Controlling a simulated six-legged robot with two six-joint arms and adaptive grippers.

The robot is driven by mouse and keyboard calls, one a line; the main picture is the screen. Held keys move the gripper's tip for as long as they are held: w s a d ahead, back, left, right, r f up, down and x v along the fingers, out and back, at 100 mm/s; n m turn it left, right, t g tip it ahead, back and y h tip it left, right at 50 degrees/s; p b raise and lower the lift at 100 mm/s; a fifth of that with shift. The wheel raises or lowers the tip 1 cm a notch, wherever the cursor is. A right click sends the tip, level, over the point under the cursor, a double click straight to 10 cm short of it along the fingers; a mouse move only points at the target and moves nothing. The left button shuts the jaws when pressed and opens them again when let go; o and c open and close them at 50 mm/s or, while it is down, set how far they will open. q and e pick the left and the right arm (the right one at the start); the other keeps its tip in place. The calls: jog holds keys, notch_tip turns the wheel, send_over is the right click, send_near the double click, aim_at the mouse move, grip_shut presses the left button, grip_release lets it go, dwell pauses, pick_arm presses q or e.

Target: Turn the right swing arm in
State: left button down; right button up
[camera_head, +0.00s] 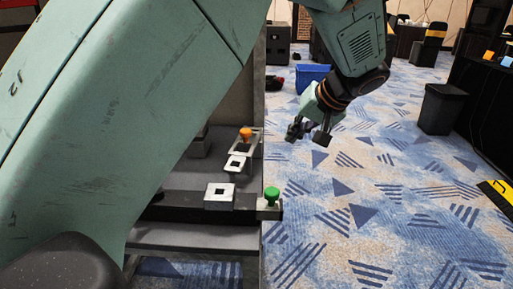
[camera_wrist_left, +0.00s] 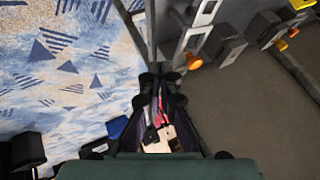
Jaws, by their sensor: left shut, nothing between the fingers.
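A dark bar (camera_head: 190,207) with a green knob (camera_head: 270,196) at its right end crosses the front of a grey frame in the head view. Behind it, light square plates (camera_head: 237,163) and an orange knob (camera_head: 246,133) sit on the frame. I cannot tell for sure which part is the right swing arm. An orange knob (camera_wrist_left: 193,62) beside pale plates (camera_wrist_left: 190,40) shows in the left wrist view. My left gripper (camera_head: 309,132) is shut and empty, right of the orange knob and apart from it. Its fingers (camera_wrist_left: 160,84) point toward the frame's edge in the wrist view. My right gripper is not in view.
My large green arm covers the left of the head view. A blue bin (camera_head: 312,77) stands behind my gripper. A black bin (camera_head: 441,108) and a dark counter (camera_head: 485,95) stand at the right. The patterned carpet right of the frame is clear.

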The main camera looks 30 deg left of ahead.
pick_arm(q)
jog(key=a+f+b, duration=0.2)
jog(key=a+f, duration=0.2)
jog(key=a+f+b, duration=0.3)
jog(key=a+f, duration=0.1)
jog(key=a, duration=0.1)
jog(key=shift+w, duration=0.1)
dwell(0.4)
jog(key=shift+a, duration=0.1)
dwell(0.4)
